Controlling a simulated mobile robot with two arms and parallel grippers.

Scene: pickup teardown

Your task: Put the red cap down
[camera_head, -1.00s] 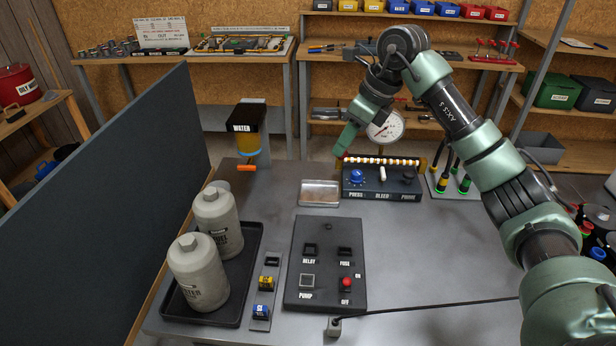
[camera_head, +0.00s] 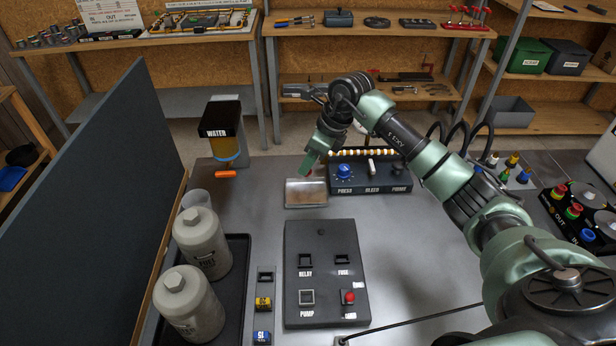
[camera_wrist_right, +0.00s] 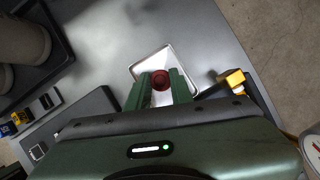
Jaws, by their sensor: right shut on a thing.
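The red cap (camera_wrist_right: 160,78) is a small round dark-red piece, seen between my right gripper's fingertips in the right wrist view. My right gripper (camera_wrist_right: 158,86) is shut on it. In the head view my right gripper (camera_head: 309,165) points down just above the back of a small shallow metal tray (camera_head: 306,203). The tray also shows behind the cap in the right wrist view (camera_wrist_right: 187,69). The cap cannot be made out clearly in the head view. I cannot tell how high the cap is above the tray. My left gripper is not in view.
A black console with a blue knob (camera_head: 344,171) stands right of the tray. A black switch panel (camera_head: 322,249) lies in front. Two grey filter canisters (camera_head: 202,244) stand in a dark tray at left. A water container (camera_head: 222,133) stands behind left. A cable crosses the front right.

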